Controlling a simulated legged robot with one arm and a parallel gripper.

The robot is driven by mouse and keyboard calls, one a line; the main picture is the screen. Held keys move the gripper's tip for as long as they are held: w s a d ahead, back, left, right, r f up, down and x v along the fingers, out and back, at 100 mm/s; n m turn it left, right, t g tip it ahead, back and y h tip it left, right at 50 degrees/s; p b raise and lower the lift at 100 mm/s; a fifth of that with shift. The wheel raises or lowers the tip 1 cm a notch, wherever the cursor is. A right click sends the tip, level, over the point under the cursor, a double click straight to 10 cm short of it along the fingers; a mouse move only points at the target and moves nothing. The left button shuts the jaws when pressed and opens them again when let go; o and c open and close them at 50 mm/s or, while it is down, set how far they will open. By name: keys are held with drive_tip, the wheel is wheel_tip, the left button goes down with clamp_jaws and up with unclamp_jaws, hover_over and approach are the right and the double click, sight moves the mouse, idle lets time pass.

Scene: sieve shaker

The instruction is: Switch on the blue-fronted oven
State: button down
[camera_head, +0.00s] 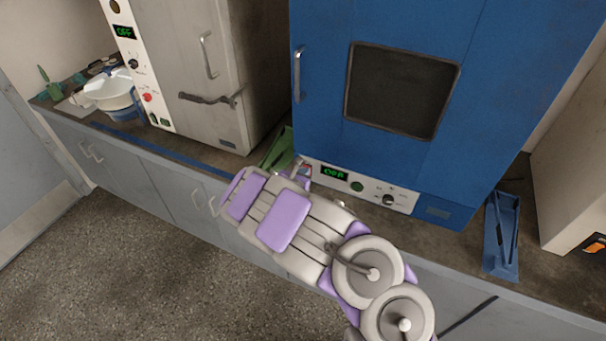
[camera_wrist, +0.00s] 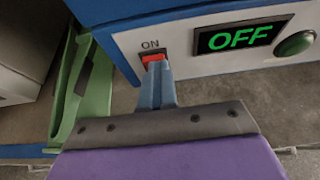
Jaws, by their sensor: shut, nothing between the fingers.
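The blue-fronted oven (camera_head: 470,60) stands on the counter, with a dark window in its door. Its white control strip (camera_head: 372,188) runs along the bottom and also shows in the wrist view (camera_wrist: 190,68). In the wrist view the green display (camera_wrist: 238,37) reads OFF. A red switch (camera_wrist: 153,59) sits left of it under the label ON. My gripper (camera_wrist: 155,75) is shut and empty, its tips right at the red switch, overlapping its lower edge. I cannot tell if they touch it. In the head view my gripper (camera_head: 303,168) reaches the strip's left end.
A grey oven (camera_head: 190,60) with its own panel stands to the left. A green tray (camera_head: 280,149) lies between the ovens, left of my gripper in the wrist view (camera_wrist: 72,95). A blue tray (camera_head: 500,235) lies right. A white bowl (camera_head: 110,92) stands far left.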

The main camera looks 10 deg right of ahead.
drive_tip(key=shift+r+p, duration=0.5)
drive_tip(key=shift+r, duration=0.25)
drive_tip(key=shift+a, duration=0.2)
